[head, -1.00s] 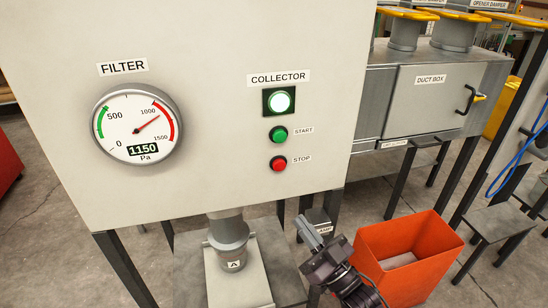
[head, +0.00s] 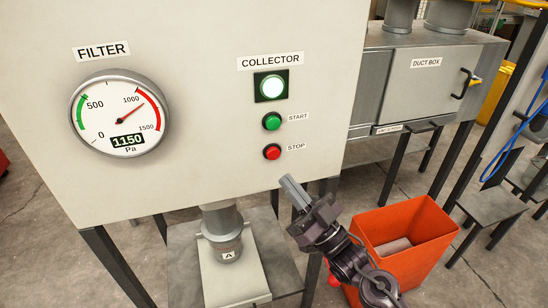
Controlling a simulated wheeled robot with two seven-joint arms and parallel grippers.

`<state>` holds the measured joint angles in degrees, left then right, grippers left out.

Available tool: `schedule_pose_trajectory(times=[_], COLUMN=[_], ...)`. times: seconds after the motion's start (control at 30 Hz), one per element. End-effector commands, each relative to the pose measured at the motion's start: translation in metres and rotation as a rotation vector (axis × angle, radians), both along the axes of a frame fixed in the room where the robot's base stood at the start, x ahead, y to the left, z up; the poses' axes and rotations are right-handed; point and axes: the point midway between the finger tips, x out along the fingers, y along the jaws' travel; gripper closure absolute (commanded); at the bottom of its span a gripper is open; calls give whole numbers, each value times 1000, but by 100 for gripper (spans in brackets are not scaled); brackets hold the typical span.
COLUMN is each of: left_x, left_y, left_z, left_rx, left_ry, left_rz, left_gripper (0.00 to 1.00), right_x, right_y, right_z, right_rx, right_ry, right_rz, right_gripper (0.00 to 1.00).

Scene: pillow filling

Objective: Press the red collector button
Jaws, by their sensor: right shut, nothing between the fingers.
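The red stop button (head: 272,152) sits on the pale filter panel (head: 210,100), below the green start button (head: 272,122). Above both is the collector lamp (head: 271,86), which glows white-green. My right gripper (head: 290,184) is shut and empty. Its fingertips point up and left, below and slightly right of the red button. They appear apart from the button, though the exact depth to the panel is hard to tell. My left gripper is not in view.
A gauge (head: 120,113) reading 1150 Pa is on the panel's left. An orange bin (head: 415,268) stands on the floor beside my right arm. A duct box (head: 430,85) is at the back right. A grey canister (head: 224,240) sits under the panel.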

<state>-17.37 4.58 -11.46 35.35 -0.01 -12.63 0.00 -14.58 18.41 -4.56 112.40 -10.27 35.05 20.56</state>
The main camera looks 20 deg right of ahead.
Motion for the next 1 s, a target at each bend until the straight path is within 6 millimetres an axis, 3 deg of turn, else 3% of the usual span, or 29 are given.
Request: schedule_pose_trajectory(times=[0.2, 0.4, 1.0], left_x=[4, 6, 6], left_y=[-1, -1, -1], left_z=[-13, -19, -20], left_rx=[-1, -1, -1], left_ry=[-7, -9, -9], left_rz=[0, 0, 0], left_gripper=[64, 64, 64], right_x=[32, 51, 58], right_y=[1, 1, 2], right_z=[-1, -1, 0], right_rx=[0, 1, 0], right_ry=[-3, -1, 1], right_rz=[0, -1, -1], right_gripper=[100, 100, 100])
